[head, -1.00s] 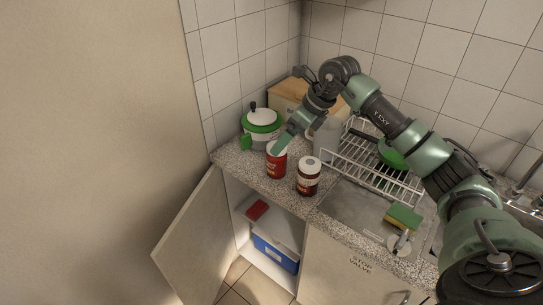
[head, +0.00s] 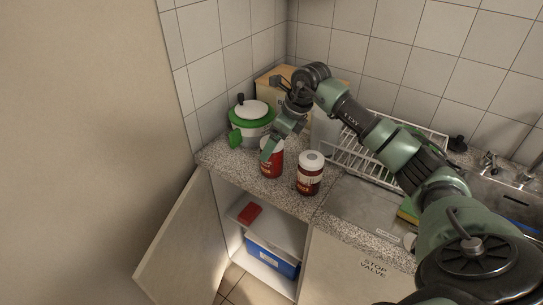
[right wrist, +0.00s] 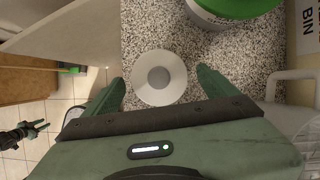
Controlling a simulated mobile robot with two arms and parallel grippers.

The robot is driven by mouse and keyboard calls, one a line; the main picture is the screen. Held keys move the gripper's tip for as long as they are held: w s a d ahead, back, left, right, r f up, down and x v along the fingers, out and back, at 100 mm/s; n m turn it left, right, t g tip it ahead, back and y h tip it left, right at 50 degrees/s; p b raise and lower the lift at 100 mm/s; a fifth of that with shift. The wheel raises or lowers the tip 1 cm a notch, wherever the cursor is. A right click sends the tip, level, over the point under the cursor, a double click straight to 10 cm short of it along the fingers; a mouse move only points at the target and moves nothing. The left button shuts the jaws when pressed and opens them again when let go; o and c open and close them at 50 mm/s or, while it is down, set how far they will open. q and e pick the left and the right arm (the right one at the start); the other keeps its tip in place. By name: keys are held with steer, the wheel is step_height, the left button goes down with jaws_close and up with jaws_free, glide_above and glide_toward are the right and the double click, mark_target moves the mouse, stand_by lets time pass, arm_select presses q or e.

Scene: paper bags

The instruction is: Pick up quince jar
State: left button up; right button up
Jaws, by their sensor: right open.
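Two jars with white lids stand on the speckled counter, a red one (head: 273,168) at left and a darker red-brown one (head: 310,175) at right. I cannot read which label says quince. My right gripper (head: 268,149) is at the left jar, pointing down, with a green finger in front of its upper part. In the right wrist view a round white lid (right wrist: 159,78) lies between the two open fingers, with a gap on both sides. What seems to be my left gripper (right wrist: 40,129) shows small at the left edge, too small to judge.
A green-and-white pot (head: 252,127) stands behind the left jar. A cardboard-coloured bin (head: 270,84) is at the back and a wire dish rack (head: 352,160) to the right. A cabinet door (head: 180,245) hangs open below, with a blue box (head: 272,259) inside.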

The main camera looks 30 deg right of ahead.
steer(key=p+x, duration=0.1)
steer(key=x, duration=0.3)
steer(key=shift+w+a+r, duration=0.15)
steer(key=shift+w+f+p, duration=0.15)
steer(key=shift+f+p, duration=0.15)
steer(key=shift+f, duration=0.1)
steer(key=shift+c, duration=0.3)
jaws_close()
steer(key=shift+r, duration=0.15)
